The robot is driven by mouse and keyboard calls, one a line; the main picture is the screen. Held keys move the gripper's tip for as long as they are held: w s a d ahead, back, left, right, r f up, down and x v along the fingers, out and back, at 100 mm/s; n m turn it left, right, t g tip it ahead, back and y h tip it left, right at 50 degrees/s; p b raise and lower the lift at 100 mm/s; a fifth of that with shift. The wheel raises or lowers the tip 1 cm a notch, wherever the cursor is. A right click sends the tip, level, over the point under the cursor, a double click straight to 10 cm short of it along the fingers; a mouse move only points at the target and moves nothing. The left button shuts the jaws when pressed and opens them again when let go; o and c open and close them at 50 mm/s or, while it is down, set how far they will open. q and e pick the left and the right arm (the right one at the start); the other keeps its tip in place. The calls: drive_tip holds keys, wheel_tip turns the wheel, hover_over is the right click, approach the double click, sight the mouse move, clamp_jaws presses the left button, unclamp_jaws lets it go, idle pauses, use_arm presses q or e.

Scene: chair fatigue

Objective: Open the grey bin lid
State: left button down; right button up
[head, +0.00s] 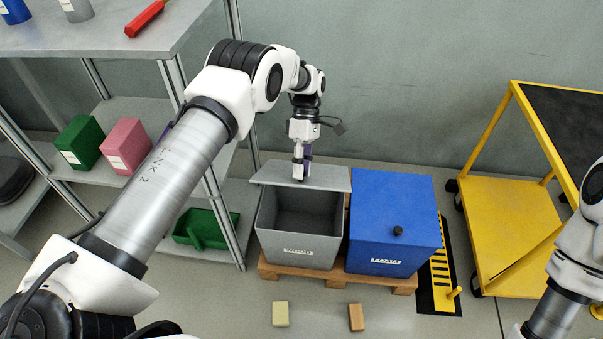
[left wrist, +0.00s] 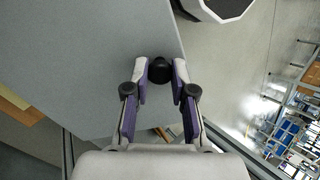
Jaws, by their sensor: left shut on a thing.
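The grey bin (head: 297,237) stands on a wooden pallet, and its dark interior shows from above. Its grey lid (head: 327,178) is raised and tilted back at the rear of the bin. My left gripper (head: 301,174) is at the lid, left of its middle. In the left wrist view my left gripper (left wrist: 160,75) is shut on the lid's black knob (left wrist: 160,69), with the grey lid panel (left wrist: 80,60) filling the upper left. My right gripper is out of view; only part of the right arm shows at the right edge.
A blue bin (head: 392,215) with its lid shut stands right of the grey bin on the pallet (head: 340,280). A metal shelf (head: 175,75) is at left, a yellow cart (head: 510,225) at right. Two small blocks (head: 280,314) (head: 356,317) lie on the floor in front.

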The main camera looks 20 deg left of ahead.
use_arm(q)
drive_tip(key=c, duration=1)
unclamp_jaws()
drive_tip(key=shift+o, duration=0.2)
drive_tip(key=v, duration=0.7)
drive_tip(key=shift+r, duration=0.25)
drive_tip(key=shift+w, duration=0.15)
